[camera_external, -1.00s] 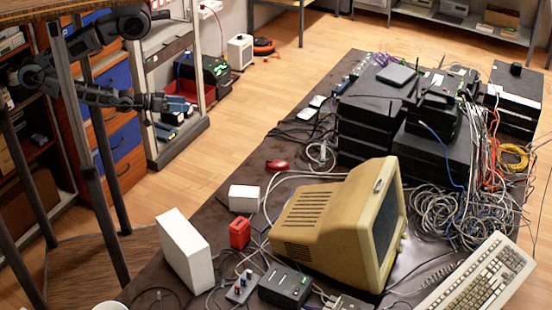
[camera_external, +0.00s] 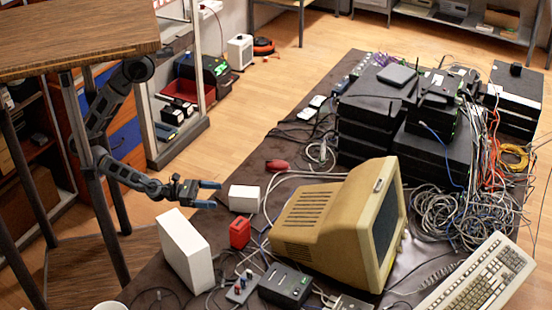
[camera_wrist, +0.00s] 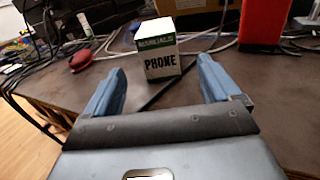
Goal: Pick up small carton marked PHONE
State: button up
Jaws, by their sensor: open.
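The small carton marked PHONE (camera_wrist: 160,62) stands upright on the dark table, white with a green band and black lettering. In the wrist view it is just beyond my fingertips, roughly centred between them. In the external view it is the small white box (camera_external: 244,198), and its lettering does not show there. My gripper (camera_external: 208,194) is open and empty, with its two blue fingers pointing at the carton from the left, a short gap away. The fingers also show in the wrist view (camera_wrist: 160,88).
A red block (camera_external: 240,233) stands near the carton, and a taller white box (camera_external: 184,250) stands closer to the camera. A beige monitor (camera_external: 320,220) is to the right. A red mouse (camera_external: 277,165) lies behind. Cables (camera_external: 268,185) run beside the carton.

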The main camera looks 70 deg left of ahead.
aim_at(245, 197)
jog(key=p+x, duration=0.2)
jog(key=x, duration=1)
jog(key=shift+r, duration=0.1)
jog(key=shift+a, duration=0.1)
jog(key=c, duration=1.2)
jog(key=shift+o, duration=0.2)
jog(key=shift+r, duration=0.1)
